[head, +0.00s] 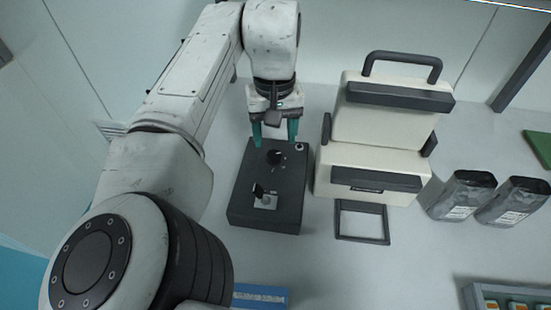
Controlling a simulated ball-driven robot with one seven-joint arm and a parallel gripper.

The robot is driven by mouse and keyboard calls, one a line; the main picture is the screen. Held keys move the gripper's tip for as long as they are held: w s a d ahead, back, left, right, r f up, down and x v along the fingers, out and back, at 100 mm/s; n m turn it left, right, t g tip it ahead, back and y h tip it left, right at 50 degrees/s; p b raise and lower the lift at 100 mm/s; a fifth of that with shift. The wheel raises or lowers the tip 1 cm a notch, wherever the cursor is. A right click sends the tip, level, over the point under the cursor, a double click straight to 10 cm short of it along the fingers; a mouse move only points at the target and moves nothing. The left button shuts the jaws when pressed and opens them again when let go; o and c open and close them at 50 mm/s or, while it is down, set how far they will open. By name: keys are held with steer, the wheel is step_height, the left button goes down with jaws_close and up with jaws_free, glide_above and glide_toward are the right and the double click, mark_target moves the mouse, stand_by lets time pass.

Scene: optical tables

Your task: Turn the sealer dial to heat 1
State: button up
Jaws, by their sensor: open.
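The sealer dial (275,157) is a small round black knob on the top face of a dark control box (247,211). Small marks show beside the dial, too small to read, so its setting cannot be told. A switch with a black lever on a pale plate (265,201) sits lower on the same box. My gripper (274,138) has teal fingers and is open and empty. It hangs over the far end of the box, with the dial just below and between its fingertips in the picture. I cannot tell whether the fingers touch anything.
A cream sealer with a dark handle (386,131) stands close to the right of the box. A dark square frame (362,238) lies before it. Two grey pouches (460,194) stand farther right. A tray (473,294) is at lower right, a blue item (260,295) at the bottom.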

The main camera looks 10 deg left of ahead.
mark_target(275, 155)
steer(key=shift+f+b, duration=2.4)
steer(key=shift+f, duration=0.3)
steer(key=c, duration=1)
steer(key=shift+c, duration=0.2)
